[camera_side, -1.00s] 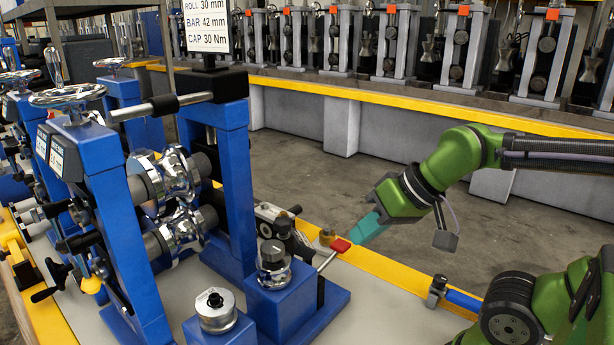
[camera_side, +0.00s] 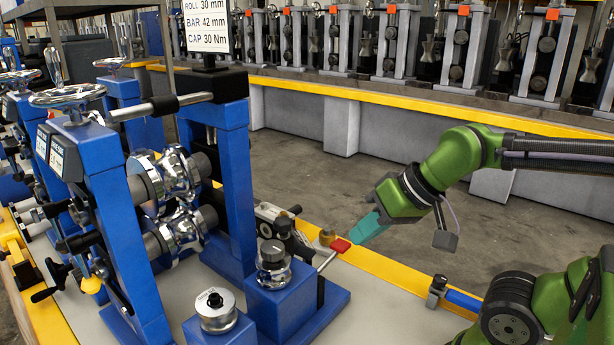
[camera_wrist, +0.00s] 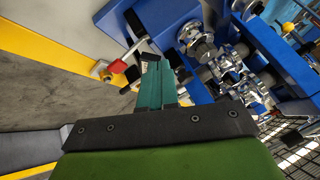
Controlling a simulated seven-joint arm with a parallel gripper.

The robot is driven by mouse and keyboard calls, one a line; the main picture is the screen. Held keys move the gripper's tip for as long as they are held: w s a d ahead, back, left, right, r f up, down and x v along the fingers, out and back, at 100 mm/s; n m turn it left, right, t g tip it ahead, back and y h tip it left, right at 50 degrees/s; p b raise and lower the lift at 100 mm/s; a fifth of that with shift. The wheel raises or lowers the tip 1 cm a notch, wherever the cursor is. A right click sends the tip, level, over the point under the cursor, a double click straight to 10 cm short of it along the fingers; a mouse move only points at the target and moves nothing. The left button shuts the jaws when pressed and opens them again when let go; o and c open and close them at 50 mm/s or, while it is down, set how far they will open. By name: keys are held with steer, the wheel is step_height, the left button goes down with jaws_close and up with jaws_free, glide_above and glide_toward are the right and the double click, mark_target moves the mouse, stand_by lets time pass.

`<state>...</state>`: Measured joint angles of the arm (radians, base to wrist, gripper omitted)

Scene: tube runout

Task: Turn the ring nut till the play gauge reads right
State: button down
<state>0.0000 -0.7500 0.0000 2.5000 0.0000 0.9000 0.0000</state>
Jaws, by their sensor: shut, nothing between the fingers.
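My gripper (camera_side: 353,240) has teal fingers, shut and empty, pointing down and left beside a red-tipped lever (camera_side: 341,246). In the wrist view, the fingertips (camera_wrist: 152,65) are together, with the red tip (camera_wrist: 118,66) to their left; I cannot tell whether they touch anything. The blue roll stand (camera_side: 232,190) holds chrome rolls (camera_side: 180,230) on two shafts. I cannot tell for sure which part is the ring nut. I cannot make out a readable play gauge; small dark display boxes (camera_side: 57,160) sit on the stand's left post, with text too small to read.
A sign (camera_side: 208,26) reads ROLL 30 mm, BAR 42 mm, CAP 30 Nm. Blue blocks (camera_side: 285,300) with chrome pieces stand in front of the rolls. A blue-handled tool (camera_side: 463,301) lies on the bench's yellow edge (camera_side: 400,284). Open floor lies behind my gripper.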

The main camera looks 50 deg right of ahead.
mark_target(272, 246)
stand_by(0.6)
